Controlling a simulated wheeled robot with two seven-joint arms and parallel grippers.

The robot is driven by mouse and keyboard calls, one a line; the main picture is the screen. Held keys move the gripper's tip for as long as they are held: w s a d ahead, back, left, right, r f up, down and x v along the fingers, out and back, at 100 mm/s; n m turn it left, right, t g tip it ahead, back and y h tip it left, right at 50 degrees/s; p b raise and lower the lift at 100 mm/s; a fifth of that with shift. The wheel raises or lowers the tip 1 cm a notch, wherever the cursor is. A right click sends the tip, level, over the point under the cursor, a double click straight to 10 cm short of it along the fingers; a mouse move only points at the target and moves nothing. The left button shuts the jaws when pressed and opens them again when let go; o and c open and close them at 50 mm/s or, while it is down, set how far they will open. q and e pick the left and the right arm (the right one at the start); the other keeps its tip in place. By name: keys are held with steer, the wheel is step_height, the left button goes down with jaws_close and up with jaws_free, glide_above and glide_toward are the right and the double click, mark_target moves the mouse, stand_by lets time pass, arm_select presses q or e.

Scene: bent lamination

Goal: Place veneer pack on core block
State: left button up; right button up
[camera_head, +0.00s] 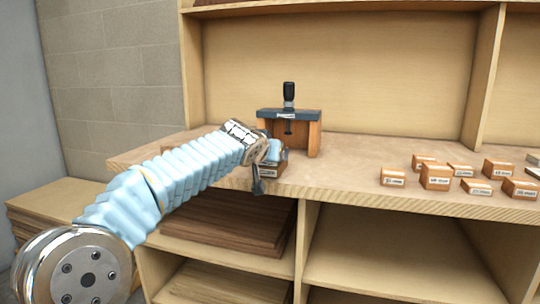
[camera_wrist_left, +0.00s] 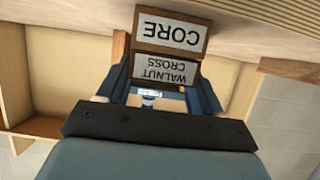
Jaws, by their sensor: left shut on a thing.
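The veneer pack, a thin brown block labelled "WALNUT CROSS" (camera_wrist_left: 166,70), is between the dark fingers of my left gripper (camera_wrist_left: 163,82) in the upside-down left wrist view. My left gripper (camera_head: 268,158) is shut on it at the bench's front left. The core block, labelled "CORE" (camera_wrist_left: 171,33), lies directly below the pack in the room, and their fronts line up closely. I cannot tell whether they touch. In the head view the gripper partly hides the small stack. My right gripper is not in view.
A clamp press with a dark crossbar (camera_head: 290,114) and black handle stands just behind the gripper on the bench (camera_head: 345,172). Several labelled wooden blocks, including a larger one (camera_head: 436,176), sit at the right. The bench between is clear. Shelves with brown boards (camera_head: 235,225) are below.

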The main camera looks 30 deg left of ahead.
arm_select(q)
steer(key=o, duration=0.6)
steer(key=shift+f, duration=0.1)
steer(key=o, duration=0.5)
steer(key=shift+r, duration=0.25)
steer(key=b+v, duration=0.1)
steer(key=v, duration=1.1)
steer(key=shift+f, duration=0.15)
